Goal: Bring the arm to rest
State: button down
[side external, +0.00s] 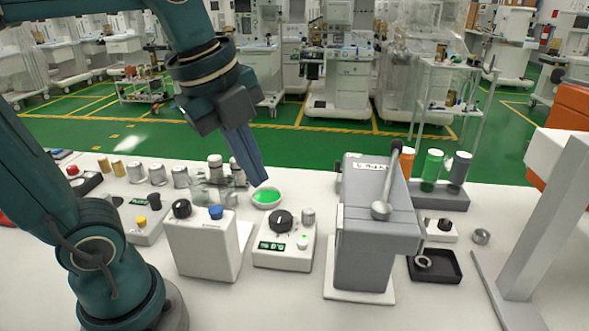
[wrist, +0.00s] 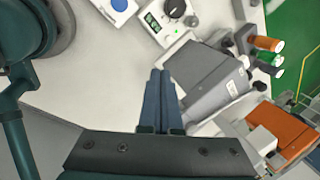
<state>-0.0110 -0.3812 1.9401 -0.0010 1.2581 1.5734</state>
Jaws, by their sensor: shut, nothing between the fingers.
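My gripper (side external: 258,178) is shut and empty. In the side external view it points down, in the air above the white table, near a round dish with a green inside (side external: 266,198). In the wrist view the two blue fingers (wrist: 160,76) lie side by side with nothing between them, over bare table. How high the fingertips are above the dish I cannot tell exactly.
A grey lever machine (side external: 372,225) stands right of centre. A white box with a dial and green display (side external: 283,256) and a white box with black and blue knobs (side external: 203,246) stand in front. Small metal cylinders line the back left. An orange machine (wrist: 276,127) is at right.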

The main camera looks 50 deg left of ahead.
jog(key=s+f+n+t, duration=0.1)
jog(key=s+f+n, duration=0.3)
jog(key=n, duration=1.3)
notch_tip(320, 180, down, 2)
jog(key=shift+n+t, duration=0.4)
